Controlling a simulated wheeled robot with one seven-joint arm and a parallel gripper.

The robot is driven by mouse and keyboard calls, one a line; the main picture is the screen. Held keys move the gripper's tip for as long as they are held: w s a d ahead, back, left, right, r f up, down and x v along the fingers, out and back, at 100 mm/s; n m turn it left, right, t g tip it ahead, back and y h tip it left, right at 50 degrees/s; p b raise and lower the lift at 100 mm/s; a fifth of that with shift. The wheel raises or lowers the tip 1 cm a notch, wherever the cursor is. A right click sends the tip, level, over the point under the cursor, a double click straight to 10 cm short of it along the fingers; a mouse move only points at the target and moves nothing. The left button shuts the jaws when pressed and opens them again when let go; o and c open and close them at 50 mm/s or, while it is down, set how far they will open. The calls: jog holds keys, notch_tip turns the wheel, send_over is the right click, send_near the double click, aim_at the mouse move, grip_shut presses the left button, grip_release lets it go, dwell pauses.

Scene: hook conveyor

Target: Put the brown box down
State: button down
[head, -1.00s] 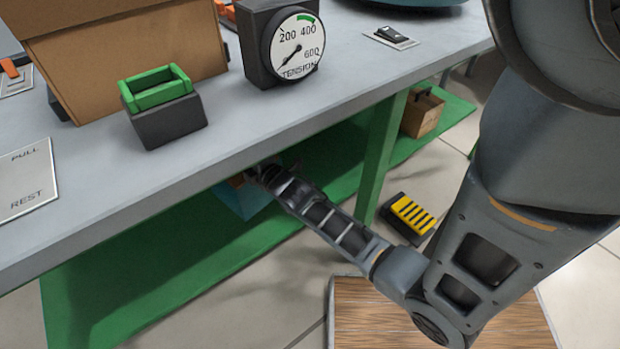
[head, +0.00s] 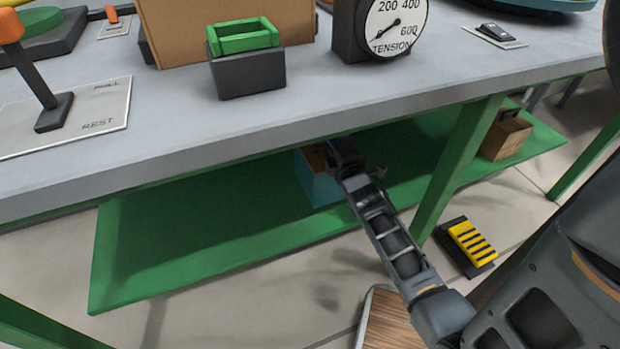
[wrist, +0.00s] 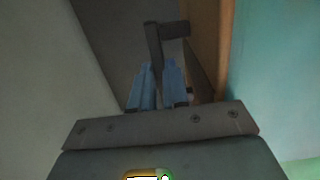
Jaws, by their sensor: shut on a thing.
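My gripper (wrist: 158,88) is under the table. In the wrist view, its blue fingers are shut on a dark bar-like handle (wrist: 154,45). A brown face (wrist: 226,45) runs along the right of the handle, with a teal wall (wrist: 275,70) beyond it. In the head view, a box with a teal side (head: 322,186) and brown top (head: 314,158) is at the lower shelf, right by my gripper. My gripper hides part of it. I cannot tell whether it touches the shelf. Another brown box (head: 504,138) with a dark handle stands apart on the shelf at right.
The green lower shelf (head: 190,235) is bare left of the teal-sided box. The grey tabletop (head: 180,110) edge overhangs it. A green table leg (head: 460,165) stands to the right of my arm. A yellow-and-black striped pedal (head: 472,243) is on the floor.

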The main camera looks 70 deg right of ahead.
jog(key=w+a+f+b, duration=0.4)
jog(key=w+a+f, duration=0.1)
jog(key=f, duration=0.3)
jog(key=shift+w+a+f, duration=0.2)
jog(key=shift+w+f, duration=0.05)
jog(key=shift+w, duration=0.15)
dwell(0.4)
jog(key=shift+f, duration=0.2)
jog(key=c, duration=1.1)
grip_release()
jog(key=p+v, duration=0.2)
jog(key=v, duration=1)
jog(key=shift+r, duration=0.1)
